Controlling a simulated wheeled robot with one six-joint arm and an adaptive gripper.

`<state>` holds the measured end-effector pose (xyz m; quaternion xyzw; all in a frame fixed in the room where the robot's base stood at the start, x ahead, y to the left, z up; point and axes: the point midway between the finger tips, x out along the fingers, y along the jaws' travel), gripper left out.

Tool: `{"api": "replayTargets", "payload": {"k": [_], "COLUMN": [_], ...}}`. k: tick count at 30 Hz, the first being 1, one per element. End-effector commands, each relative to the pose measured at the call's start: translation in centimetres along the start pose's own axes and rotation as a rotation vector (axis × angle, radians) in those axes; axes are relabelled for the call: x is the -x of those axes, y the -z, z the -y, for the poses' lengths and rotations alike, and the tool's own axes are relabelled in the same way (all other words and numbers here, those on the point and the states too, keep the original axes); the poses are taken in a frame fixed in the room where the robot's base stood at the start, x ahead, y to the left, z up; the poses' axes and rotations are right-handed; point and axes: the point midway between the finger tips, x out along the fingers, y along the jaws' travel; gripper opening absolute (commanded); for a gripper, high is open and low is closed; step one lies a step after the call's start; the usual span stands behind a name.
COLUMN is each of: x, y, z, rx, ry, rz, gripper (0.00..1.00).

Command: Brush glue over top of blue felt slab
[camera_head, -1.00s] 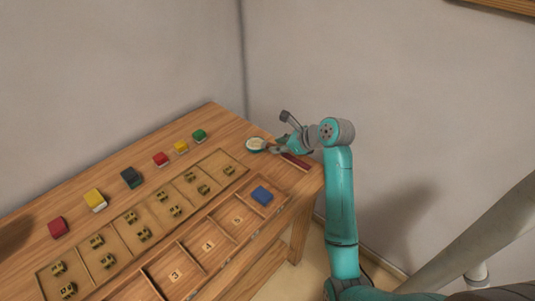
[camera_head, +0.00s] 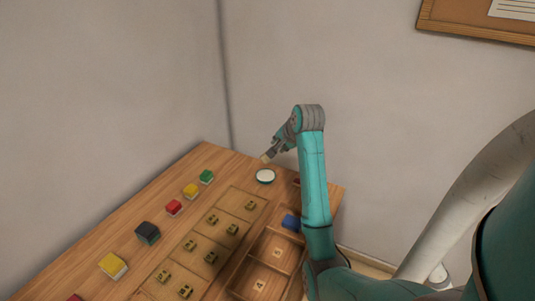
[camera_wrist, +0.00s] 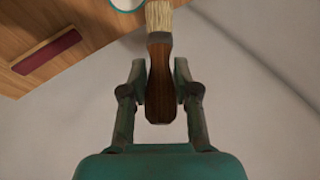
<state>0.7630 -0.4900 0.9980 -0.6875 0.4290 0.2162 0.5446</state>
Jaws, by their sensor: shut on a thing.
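The blue felt slab (camera_head: 291,222) lies in the front tray's far-right compartment, partly hidden by my arm. The glue dish (camera_head: 265,176) is a round, pale pot with a dark green rim on the table's far right; its edge also shows at the top of the wrist view (camera_wrist: 124,3). My gripper (camera_wrist: 155,78) is shut on the brown wooden handle of the brush (camera_wrist: 161,60). The brush's pale bristles point away from the jaws. In the head view the brush tip (camera_head: 266,158) is in the air, just above and behind the dish.
A dark red bar (camera_wrist: 47,51) lies on the table near its right end. Several coloured felt blocks, such as the green one (camera_head: 206,177), stand along the back. A tray (camera_head: 245,197) with small brass pieces lies in the middle. Walls close off the back and right.

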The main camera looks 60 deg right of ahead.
Motion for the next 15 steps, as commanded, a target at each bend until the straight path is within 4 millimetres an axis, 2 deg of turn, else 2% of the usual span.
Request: {"api": "replayTargets", "payload": {"k": [4, 15], "x": [0.2, -2.2], "y": [0.8, -0.2], "z": [-0.3, -2.0], "rx": [0.031, 0.032], "ry": [0.014, 0.014], "rz": [-0.012, -0.010], "gripper": [0.00, 0.00]}}
